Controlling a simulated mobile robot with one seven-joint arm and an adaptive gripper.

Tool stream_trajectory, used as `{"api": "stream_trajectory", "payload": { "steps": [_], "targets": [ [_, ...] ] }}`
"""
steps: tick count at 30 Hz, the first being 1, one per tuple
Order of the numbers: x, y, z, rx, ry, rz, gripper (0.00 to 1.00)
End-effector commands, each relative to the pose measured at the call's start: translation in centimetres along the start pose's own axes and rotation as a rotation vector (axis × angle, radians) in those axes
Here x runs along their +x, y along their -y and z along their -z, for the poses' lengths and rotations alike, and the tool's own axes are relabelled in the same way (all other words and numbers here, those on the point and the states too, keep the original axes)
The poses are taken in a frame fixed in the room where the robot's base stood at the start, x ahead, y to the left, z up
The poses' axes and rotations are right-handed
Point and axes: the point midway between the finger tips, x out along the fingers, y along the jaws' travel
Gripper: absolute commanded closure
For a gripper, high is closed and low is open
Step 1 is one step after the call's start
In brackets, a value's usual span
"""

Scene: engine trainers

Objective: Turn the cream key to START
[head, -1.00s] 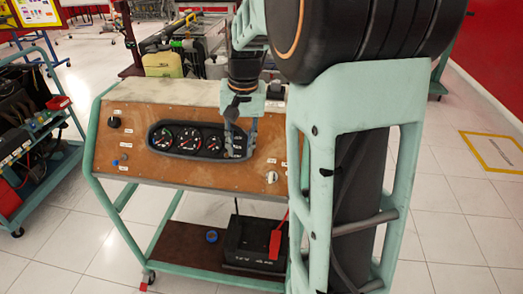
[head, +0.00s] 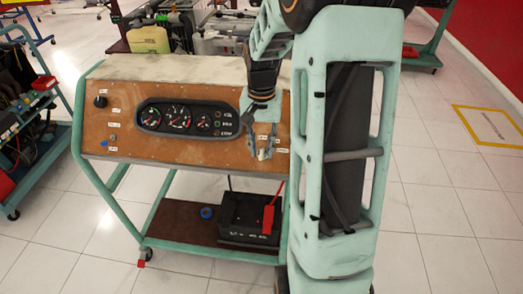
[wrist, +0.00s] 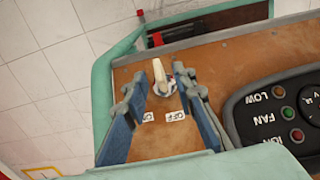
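The cream key (wrist: 159,72) sits on a round metal switch on the brown panel (wrist: 225,55). In the wrist view it lies between the two fingertips of my gripper (wrist: 161,80), with a visible gap on each side. My gripper is open and appears not to touch the key. Labels by the switch include OFF (wrist: 175,116) and a partly hidden one beside it. The label at the far side of the switch is too small to read. In the head view my gripper (head: 263,150) is at the right end of the panel, and the key is mostly hidden there.
A gauge cluster (head: 190,117) with warning lamps is left of my gripper on the panel. A dark knob (head: 100,101) is at the panel's left. A black battery (head: 248,218) stands on the trolley's lower shelf (head: 180,222). Another trolley is at far left.

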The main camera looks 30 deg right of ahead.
Motion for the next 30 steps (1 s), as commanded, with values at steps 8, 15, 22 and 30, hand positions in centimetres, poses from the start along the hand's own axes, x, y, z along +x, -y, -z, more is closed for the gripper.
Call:
{"api": "stream_trajectory", "payload": {
  "steps": [8, 15, 22, 30],
  "targets": [
    [1.29, 0.04, -0.02, -0.001, 0.0, 0.001, 0.75],
    [1.25, 0.03, -0.01, -0.001, 0.0, 0.001, 0.83],
    [1.23, 0.03, -0.01, -0.001, -0.001, 0.0, 1.0],
    [1.23, -0.02, 0.0, 0.007, -0.001, 0.009, 1.0]
  ]
}}
